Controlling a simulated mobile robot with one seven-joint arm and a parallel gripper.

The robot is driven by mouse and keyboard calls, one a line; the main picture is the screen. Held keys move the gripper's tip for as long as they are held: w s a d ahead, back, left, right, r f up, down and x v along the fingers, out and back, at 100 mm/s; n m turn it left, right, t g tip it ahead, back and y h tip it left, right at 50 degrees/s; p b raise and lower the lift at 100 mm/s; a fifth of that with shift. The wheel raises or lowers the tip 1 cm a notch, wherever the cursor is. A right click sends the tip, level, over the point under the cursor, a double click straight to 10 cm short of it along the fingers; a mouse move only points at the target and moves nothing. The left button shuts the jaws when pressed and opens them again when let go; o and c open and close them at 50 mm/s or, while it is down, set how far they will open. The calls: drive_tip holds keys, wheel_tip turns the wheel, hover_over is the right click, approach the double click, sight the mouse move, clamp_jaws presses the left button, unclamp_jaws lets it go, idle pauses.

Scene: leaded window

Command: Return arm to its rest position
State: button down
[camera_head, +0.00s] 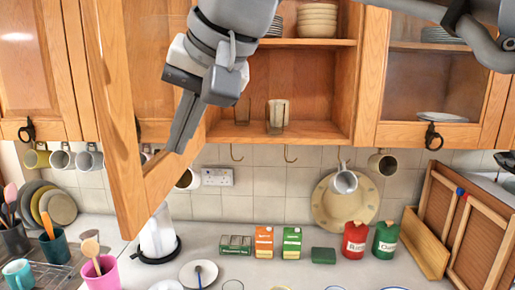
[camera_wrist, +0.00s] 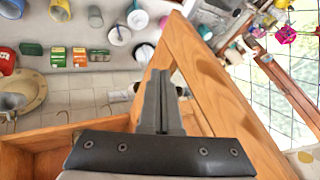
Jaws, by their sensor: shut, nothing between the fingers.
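My gripper (camera_head: 176,146) is raised in front of the open cabinet in the head view, with its fingers pointing down, shut and empty. It overlaps the open wooden cabinet door (camera_head: 128,192) on the left; I cannot tell whether they touch. In the wrist view the shut fingers (camera_wrist: 160,78) lie beside the door frame (camera_wrist: 205,80). The cabinet (camera_head: 325,95) stands open, with glasses (camera_head: 277,115) on its lower shelf and stacked bowls (camera_head: 317,20) above. My arm hides part of the cabinet's upper left.
A round board (camera_head: 330,215) and mugs hang below the cabinets. The counter holds a red canister (camera_head: 355,238), a green canister (camera_head: 386,237), cartons (camera_head: 264,242) and a pink cup (camera_head: 100,272). A closed glass-front cabinet door (camera_head: 430,90) is at right.

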drive_tip(key=s+d+f+m+h+b, duration=0.1)
drive_tip(key=s+d+f+h, duration=0.2)
drive_tip(key=d+f, duration=0.9)
drive_tip(key=s+d+f+m+t+h+b, duration=0.1)
drive_tip(key=s+d+f, duration=0.3)
drive_tip(key=d+f, duration=0.9)
wheel_tip(320, 180, down, 3)
drive_tip(key=shift+s+f+h, duration=0.1)
drive_tip(key=shift+s+h, duration=0.2)
drive_tip(key=shift+h, duration=0.6)
